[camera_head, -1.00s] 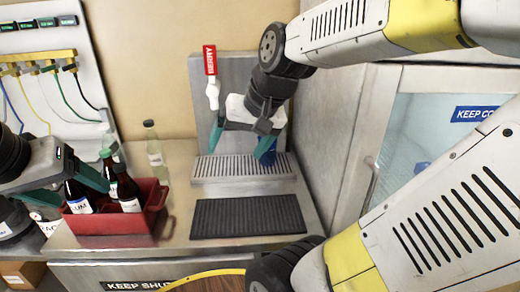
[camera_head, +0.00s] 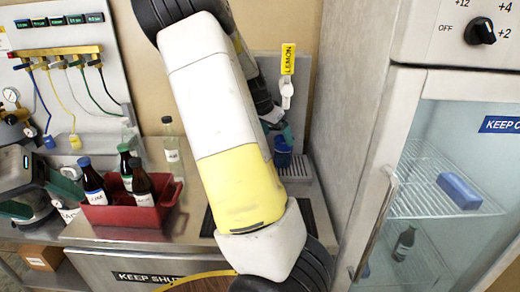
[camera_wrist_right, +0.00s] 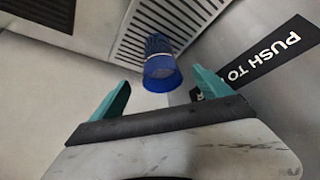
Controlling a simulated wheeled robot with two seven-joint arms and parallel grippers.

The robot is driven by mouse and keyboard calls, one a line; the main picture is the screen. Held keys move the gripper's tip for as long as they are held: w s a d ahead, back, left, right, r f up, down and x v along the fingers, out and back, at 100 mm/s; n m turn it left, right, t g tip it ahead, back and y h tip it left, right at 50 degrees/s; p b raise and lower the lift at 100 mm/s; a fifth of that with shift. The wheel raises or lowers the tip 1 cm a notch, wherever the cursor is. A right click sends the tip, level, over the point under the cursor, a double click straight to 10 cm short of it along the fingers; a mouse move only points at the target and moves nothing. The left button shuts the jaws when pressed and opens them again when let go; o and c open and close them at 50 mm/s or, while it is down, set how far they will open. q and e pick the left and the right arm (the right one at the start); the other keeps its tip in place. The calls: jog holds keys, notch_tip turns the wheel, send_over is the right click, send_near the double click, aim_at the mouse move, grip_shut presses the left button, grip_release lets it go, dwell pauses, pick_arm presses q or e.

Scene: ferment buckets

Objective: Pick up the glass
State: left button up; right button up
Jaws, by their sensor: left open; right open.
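The glass, a blue cup (camera_head: 283,152), stands at the drip tray below the tap, partly covered by my right arm. In the right wrist view the blue glass (camera_wrist_right: 160,68) lies ahead of my right gripper (camera_wrist_right: 160,86), centred between its teal fingertips. The jaws are open and not closed on it. In the head view my right gripper (camera_head: 282,128) is mostly hidden behind my own arm, close to the glass. My left gripper (camera_head: 42,198) is open and empty at the far left, beside the bottle crate.
A red crate (camera_head: 132,215) holds several dark bottles; a clear bottle (camera_head: 171,140) stands behind it. A tap with a yellow LEMON handle (camera_head: 288,62) rises above the drip tray (camera_head: 298,172). A glass-doored fridge (camera_head: 378,225) and its side wall close off the right.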

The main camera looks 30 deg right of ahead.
aim_at(283, 145)
jog(key=shift+w+d, duration=0.1)
jog(key=shift+d, duration=0.25)
jog(key=x, duration=0.7)
jog(key=shift+w+f, duration=0.1)
jog(key=shift+f, duration=0.15)
jog(key=c, duration=1.8)
jog(key=shift+r, duration=0.1)
grip_shut()
